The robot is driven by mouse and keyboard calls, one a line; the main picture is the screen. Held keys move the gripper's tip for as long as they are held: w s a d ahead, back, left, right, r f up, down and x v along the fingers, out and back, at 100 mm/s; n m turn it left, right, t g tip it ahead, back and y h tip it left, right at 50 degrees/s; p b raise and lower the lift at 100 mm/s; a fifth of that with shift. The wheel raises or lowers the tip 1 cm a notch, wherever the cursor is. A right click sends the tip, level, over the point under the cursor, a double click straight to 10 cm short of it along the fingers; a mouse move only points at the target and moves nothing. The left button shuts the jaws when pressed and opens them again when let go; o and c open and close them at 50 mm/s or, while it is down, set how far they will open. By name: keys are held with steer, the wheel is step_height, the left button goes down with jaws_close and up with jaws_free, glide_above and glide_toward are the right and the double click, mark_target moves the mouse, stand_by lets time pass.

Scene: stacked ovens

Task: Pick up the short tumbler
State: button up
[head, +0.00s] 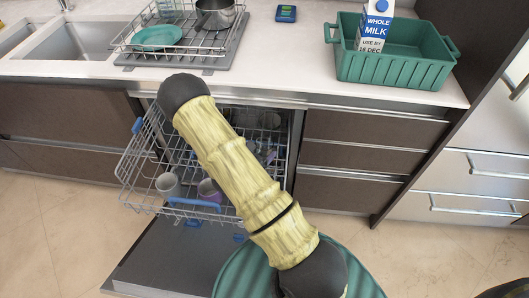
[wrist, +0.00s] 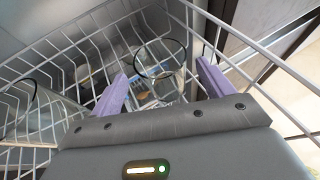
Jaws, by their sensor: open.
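In the wrist view, a clear glass tumbler (wrist: 166,84) with a dark rim stands in the wire rack. It appears to be the short one. My gripper (wrist: 160,70) is open, its two purple fingers on either side of this glass, with space showing between them and it. A second clear glass (wrist: 32,112) leans at the left of the wrist view. In the head view, my arm hides most of my gripper. A greyish cup (head: 168,186) and a purple item (head: 209,190) show in the rack; I cannot tell whether the purple item is a finger.
The wire rack (head: 128,178) is pulled out of the dishwasher above its lowered door (head: 150,262); its wires surround the glasses. On the counter are a green crate (head: 400,72) with a milk carton (head: 375,25), and a drying rack with a teal plate (head: 157,37) and a pot (head: 214,14).

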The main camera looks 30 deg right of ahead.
mark_target(268, 143)
steer(key=shift+w+d+f, duration=0.1)
steer(key=shift+d, duration=0.1)
steer(key=shift+d, duration=0.1)
steer(key=x, duration=0.5)
steer(key=shift+b, duration=0.3)
steer(key=c, duration=1.2)
steer(key=shift+o, duration=0.2)
step_height(268, 143, up, 10)
steer(key=shift+r+p, duration=0.1)
steer(key=shift+p, duration=0.75)
